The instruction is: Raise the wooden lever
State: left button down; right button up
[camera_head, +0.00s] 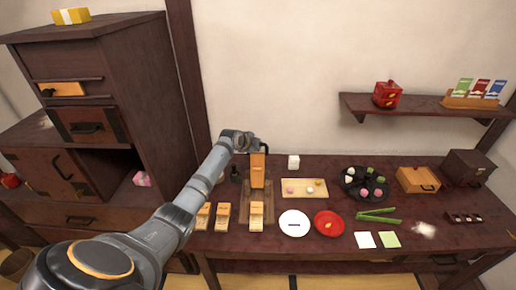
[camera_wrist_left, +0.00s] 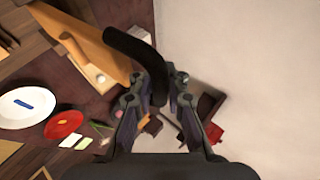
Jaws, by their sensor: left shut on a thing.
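The wooden lever (camera_head: 257,172) stands upright on a wooden base (camera_head: 257,193) at the back of the low table, left of the middle. A dark curved handle is at its top. My left gripper (camera_head: 250,143) is at that handle, at the lever's top end. In the left wrist view the black handle (camera_wrist_left: 128,45) runs from the orange wood of the lever (camera_wrist_left: 88,35) down between the fingers of my left gripper (camera_wrist_left: 157,82). These fingers are shut on the handle. My right gripper is in neither view.
A tall dark cabinet (camera_head: 150,85) stands close on the left. Right of the lever are a board with sweets (camera_head: 318,182), a white plate (camera_head: 294,230), a red plate (camera_head: 329,216) and a black platter (camera_head: 350,193). A wall shelf (camera_head: 430,106) is at upper right.

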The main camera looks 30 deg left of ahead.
pick_arm(q)
jog(key=shift+w+r, duration=0.1)
jog(key=shift+r, duration=0.2)
jog(key=c, duration=1.6)
grip_release()
jog(key=shift+o, duration=1.3)
jog(key=shift+s, duration=0.25)
jog(key=shift+f, duration=0.1)
jog(key=v, duration=1.2)
